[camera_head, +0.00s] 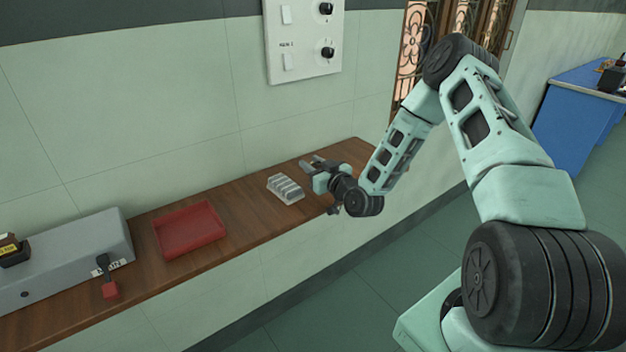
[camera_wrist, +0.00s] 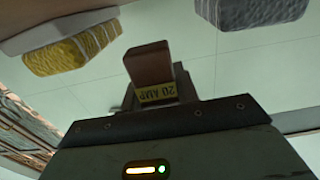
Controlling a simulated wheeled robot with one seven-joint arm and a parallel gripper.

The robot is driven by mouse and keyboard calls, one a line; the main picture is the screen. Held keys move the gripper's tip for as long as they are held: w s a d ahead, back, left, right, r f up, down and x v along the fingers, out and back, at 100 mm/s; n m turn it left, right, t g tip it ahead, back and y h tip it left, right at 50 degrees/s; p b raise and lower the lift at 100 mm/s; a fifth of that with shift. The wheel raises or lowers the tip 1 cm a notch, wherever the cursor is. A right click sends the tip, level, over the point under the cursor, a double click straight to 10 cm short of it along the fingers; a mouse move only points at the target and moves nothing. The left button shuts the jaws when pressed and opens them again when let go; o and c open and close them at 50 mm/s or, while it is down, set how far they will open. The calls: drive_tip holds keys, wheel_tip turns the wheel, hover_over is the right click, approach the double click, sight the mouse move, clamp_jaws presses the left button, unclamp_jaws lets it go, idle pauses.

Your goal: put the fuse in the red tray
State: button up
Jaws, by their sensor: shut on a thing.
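The fuse (camera_wrist: 150,65) shows in the wrist view as a brown block with a yellow "20 AMP" label that reads upside down. My gripper is shut on it. In the head view my gripper (camera_head: 313,163) is over the far right part of the wooden bench, its fingers pointing left. The fuse cannot be made out there. The red tray (camera_head: 190,229) lies on the bench, left of my gripper and well apart from it. It looks empty.
A pale ribbed block (camera_head: 285,188) stands on the bench between the red tray and my gripper. A grey box (camera_head: 70,258) is left of the tray, with a small red piece (camera_head: 110,290) at its front. A wall panel (camera_head: 304,40) hangs above. Bare wood surrounds the tray.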

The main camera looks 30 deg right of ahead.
drive_tip(key=shift+f+b, duration=0.7)
drive_tip(key=shift+f, duration=0.8)
drive_tip(key=shift+f, duration=0.1)
drive_tip(key=shift+f, duration=0.15)
drive_tip(key=o, duration=0.9)
drive_tip(key=shift+o, duration=0.3)
drive_tip(key=shift+r, duration=0.2)
